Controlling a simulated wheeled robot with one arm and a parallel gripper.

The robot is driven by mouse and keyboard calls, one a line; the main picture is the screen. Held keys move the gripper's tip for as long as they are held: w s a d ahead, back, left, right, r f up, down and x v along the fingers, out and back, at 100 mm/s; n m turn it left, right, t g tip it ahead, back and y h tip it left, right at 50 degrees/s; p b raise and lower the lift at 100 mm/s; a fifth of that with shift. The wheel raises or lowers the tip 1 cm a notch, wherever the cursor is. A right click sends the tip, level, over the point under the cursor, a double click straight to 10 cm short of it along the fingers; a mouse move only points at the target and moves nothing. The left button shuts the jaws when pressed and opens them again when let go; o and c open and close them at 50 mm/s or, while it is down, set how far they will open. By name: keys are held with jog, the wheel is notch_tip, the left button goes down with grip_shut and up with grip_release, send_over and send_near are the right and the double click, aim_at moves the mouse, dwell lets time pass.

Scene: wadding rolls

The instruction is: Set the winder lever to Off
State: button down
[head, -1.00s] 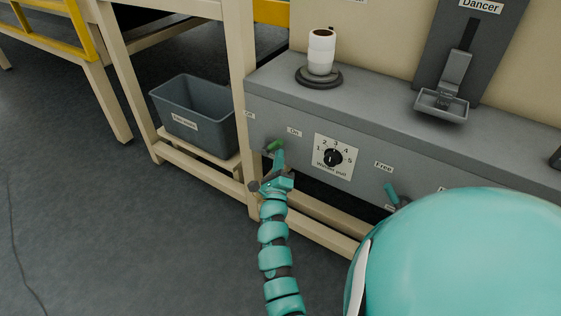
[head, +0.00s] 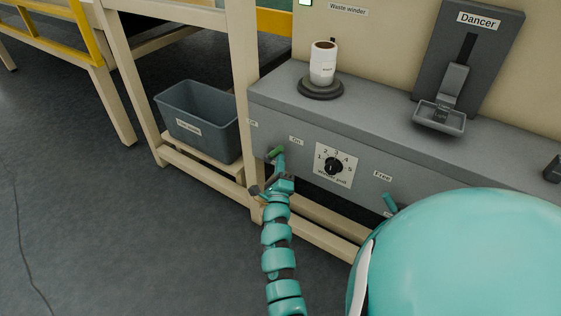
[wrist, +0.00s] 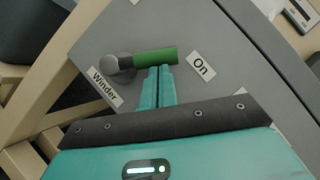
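The winder lever has a green handle (wrist: 155,58) on a round grey pivot (wrist: 117,66) in the wrist view. The handle points from the pivot toward the "On" label (wrist: 201,66). A "Winder" label (wrist: 106,88) lies below the pivot. My gripper (wrist: 160,70) has its two teal fingers close together, with the tips at the handle's lower edge; I cannot tell whether they touch it. In the head view the green handle (head: 276,153) shows just above my gripper (head: 280,168), and the partly hidden "Off" label (head: 253,123) is to its left.
A numbered winder pull dial (head: 333,166) is right of the lever, and a teal lever (head: 390,202) by the "Free" label is further right. A beige frame post (head: 243,90) and a grey bin (head: 198,118) stand to the left. The dancer unit (head: 455,90) is above.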

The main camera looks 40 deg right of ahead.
aim_at(276, 154)
jog(key=r+n+p, duration=0.1)
jog(key=p, duration=0.1)
jog(key=r+n+y+p, duration=0.1)
jog(key=p, duration=0.1)
jog(key=shift+w, duration=0.3)
jog(key=n+p, duration=0.1)
jog(key=p, duration=0.1)
jog(key=w+r+n+y+p, duration=0.1)
jog(key=p, duration=0.2)
jog(key=shift+a+r+g, duration=0.1)
jog(key=shift+a+g, duration=0.15)
jog(key=shift+g, duration=0.15)
jog(key=w+a+n+g+y+p, duration=0.2)
jog(key=w+n+g+p, duration=0.3)
jog(key=p, duration=1.7)
jog(key=shift+w+a+r+n+p, duration=0.25)
jog(key=shift+w+n+p, duration=0.2)
jog(key=shift+n, duration=0.75)
jog(key=shift+w, duration=0.1)
